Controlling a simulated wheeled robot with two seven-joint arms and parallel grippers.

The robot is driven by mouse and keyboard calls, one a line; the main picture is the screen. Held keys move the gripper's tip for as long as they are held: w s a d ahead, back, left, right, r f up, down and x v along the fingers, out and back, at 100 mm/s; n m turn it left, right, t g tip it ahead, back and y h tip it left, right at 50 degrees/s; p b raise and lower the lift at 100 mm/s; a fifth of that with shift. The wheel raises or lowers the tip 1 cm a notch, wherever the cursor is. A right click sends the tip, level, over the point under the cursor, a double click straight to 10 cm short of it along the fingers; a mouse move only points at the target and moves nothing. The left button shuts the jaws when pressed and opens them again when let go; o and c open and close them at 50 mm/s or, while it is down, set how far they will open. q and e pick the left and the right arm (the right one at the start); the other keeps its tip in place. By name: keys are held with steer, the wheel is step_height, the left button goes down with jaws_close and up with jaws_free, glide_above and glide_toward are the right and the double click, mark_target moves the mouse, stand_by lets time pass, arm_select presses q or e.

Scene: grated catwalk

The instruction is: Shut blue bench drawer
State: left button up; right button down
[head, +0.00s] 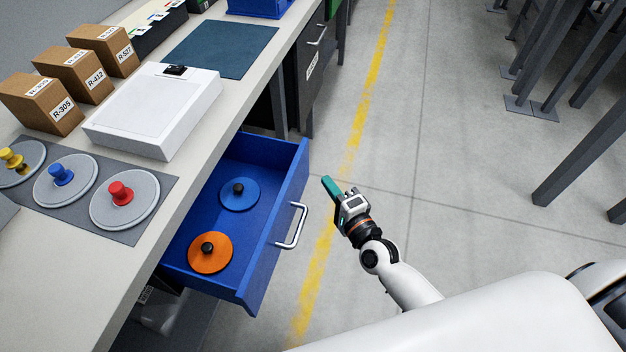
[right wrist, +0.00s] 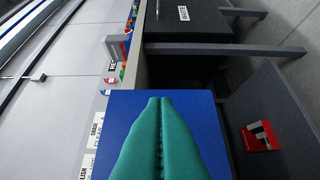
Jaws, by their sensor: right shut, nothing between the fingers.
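The blue bench drawer (head: 268,233) stands pulled out from under the bench in the head view. Its front carries a silver bar handle (head: 292,226). Inside lie a blue disc (head: 248,197) and an orange disc (head: 199,259), each with a black knob. My right gripper (head: 328,186) has teal fingers, shut and empty, to the right of the drawer front and apart from it. In the right wrist view the shut fingers (right wrist: 160,105) point toward a blue panel (right wrist: 195,108), which looks like the drawer front. My left gripper is not in view.
The bench top (head: 177,197) holds a white box (head: 150,120), cardboard boxes (head: 55,112) and round plates with coloured knobs (head: 125,210). A dark cabinet (head: 308,70) stands beyond the drawer. The floor (head: 440,150) to the right is open, with dark metal posts (head: 585,160) farther right.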

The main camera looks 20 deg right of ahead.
mark_target(304, 170)
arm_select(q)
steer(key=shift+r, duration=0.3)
arm_select(e)
steer(key=shift+w+a, duration=0.65)
steer(key=shift+a, duration=0.2)
steer(key=shift+w+a, duration=0.6)
steer(key=shift+a, duration=0.25)
